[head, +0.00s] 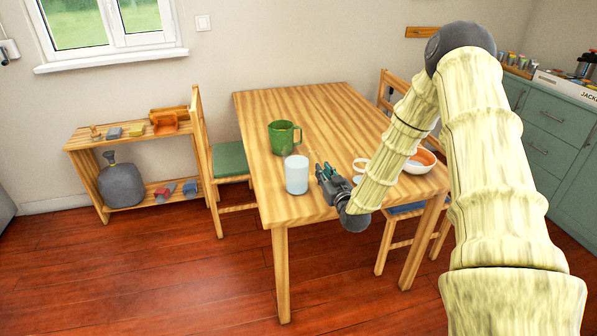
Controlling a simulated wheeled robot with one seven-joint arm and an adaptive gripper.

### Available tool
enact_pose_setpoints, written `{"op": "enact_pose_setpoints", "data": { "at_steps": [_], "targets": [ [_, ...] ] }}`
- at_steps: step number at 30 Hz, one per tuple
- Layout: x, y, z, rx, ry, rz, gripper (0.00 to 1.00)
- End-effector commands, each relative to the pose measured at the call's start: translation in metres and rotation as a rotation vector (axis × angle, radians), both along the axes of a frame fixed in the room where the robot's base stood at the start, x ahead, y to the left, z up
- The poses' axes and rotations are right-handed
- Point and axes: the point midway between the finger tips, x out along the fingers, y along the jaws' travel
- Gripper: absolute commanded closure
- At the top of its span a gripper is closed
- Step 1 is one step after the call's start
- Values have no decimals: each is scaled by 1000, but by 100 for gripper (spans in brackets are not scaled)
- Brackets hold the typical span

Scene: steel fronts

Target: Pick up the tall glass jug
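A pale blue, smooth, upright cylindrical vessel (297,175) stands near the front left edge of the wooden table (330,110); it looks like the tall glass jug, though no handle or spout shows. My gripper (322,169) is just to its right, low over the table, with its fingers pointing toward the back left. The fingers look spread with a gap between them, and nothing shows between them. I see no clear contact with the vessel. A green jug with a handle (281,138) stands behind the pale vessel.
A white mug (361,165) is partly hidden behind my arm. A white bowl with orange contents (420,162) stands at the table's right edge. Chairs stand left (229,158) and right of the table. The back of the tabletop is clear.

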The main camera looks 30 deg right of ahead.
Motion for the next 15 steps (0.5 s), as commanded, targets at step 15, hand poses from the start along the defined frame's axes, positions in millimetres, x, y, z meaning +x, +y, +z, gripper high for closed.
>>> {"op": "enact_pose_setpoints", "data": {
  "at_steps": [15],
  "targets": [
    [48,-8,12,-1,2,4,83]
  ]
}}
